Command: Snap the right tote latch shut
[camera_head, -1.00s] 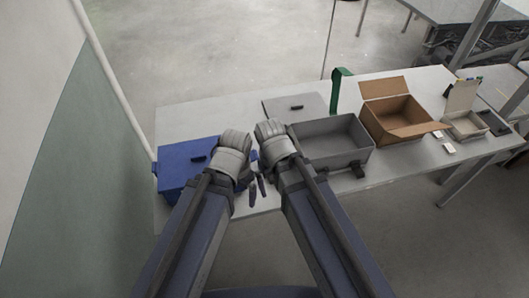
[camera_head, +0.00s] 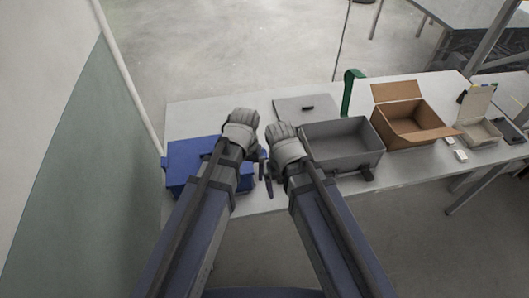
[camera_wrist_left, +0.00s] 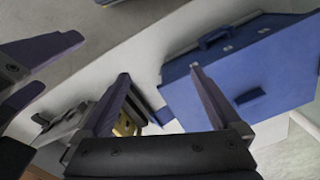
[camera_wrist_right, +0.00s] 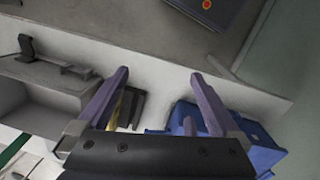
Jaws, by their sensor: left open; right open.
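My left gripper (camera_wrist_left: 160,74) is open and empty beside the tote's right side. My right gripper (camera_wrist_right: 160,73) is open and empty, with the tote (camera_wrist_right: 255,135) at its right. In the head view my wrists hide most of both grippers and the tote's right side.
An open grey tote (camera_head: 378,158) with dark fittings stands right of my arms. A grey lid (camera_head: 290,113), a green upright piece (camera_head: 347,90), an open cardboard box (camera_head: 395,138) and a small box (camera_head: 478,134) are around it. The table's front edge is close to both arms.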

